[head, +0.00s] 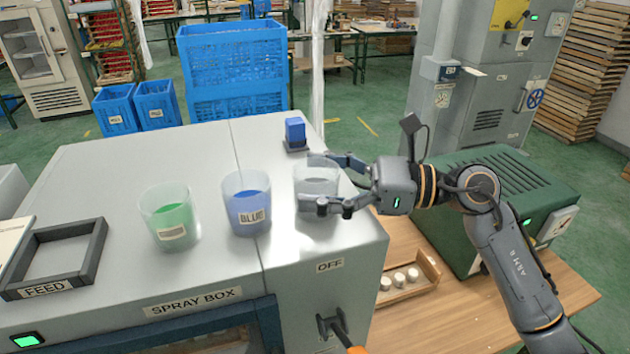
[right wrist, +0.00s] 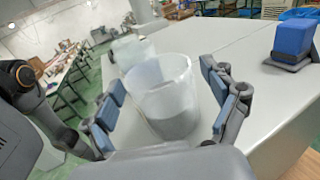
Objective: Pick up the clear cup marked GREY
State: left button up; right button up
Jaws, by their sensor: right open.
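A clear cup with grey contents (head: 317,180) stands upright at the right end of the spray box top; no label on it is readable. My right gripper (head: 311,182) is open, with one finger on the far side of this cup and one on the near side. In the right wrist view the cup (right wrist: 165,95) stands between the open fingers, with a gap showing at the right finger; contact at the left finger is unclear. A cup marked BLUE (head: 247,205) and a cup with green contents (head: 169,215) stand to the left. My left gripper is not in view.
A small blue block on a dark base (head: 295,132) stands behind the grey cup. A FEED frame (head: 88,250) lies at the left of the spray box top (head: 110,165). A wooden tray with white pieces (head: 425,265) sits lower right.

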jog(key=shift+f, duration=0.1)
jog(key=shift+c, duration=0.4)
jog(key=c, duration=1.3)
